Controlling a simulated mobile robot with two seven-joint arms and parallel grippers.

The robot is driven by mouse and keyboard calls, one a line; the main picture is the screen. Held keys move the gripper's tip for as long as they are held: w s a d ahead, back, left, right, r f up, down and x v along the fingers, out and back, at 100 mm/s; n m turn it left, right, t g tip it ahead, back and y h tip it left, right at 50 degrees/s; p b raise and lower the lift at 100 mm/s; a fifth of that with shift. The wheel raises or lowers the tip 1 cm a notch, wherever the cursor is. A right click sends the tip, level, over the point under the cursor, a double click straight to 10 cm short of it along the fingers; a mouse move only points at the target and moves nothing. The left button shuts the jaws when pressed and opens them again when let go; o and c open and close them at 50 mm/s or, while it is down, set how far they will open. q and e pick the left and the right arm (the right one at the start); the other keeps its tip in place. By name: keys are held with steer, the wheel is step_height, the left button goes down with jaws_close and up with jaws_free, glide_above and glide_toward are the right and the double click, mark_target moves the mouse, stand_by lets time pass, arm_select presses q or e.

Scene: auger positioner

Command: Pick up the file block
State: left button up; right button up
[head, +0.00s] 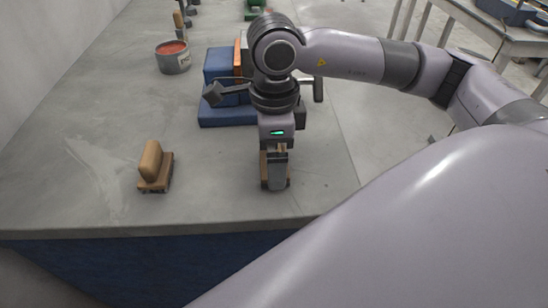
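A brown wooden block (264,172) stands near the table's front edge, mostly hidden behind the fingers of my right gripper (276,172). It may be the file block. My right gripper points down directly over it, and one grey finger covers its middle. I cannot tell whether the fingers are apart or closed on it. Another wooden block with a rounded upright grip (150,162) on a brown base stands to the left, apart from the gripper. Which of the two is the file block is not clear. My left gripper is not in view.
A blue vise-like fixture (224,112) with an orange part stands behind my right wrist, partly hidden. An open tin with red contents (173,57) stands at the back left. The grey table (90,150) is bare at left and front. Another bench (500,35) stands at the right.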

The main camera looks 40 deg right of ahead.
steer(key=c, duration=1)
steer(key=shift+c, duration=0.2)
step_height(320, 180, up, 20)
steer(key=p, duration=0.3)
steer(key=o, duration=0.7)
steer(key=c, duration=0.4)
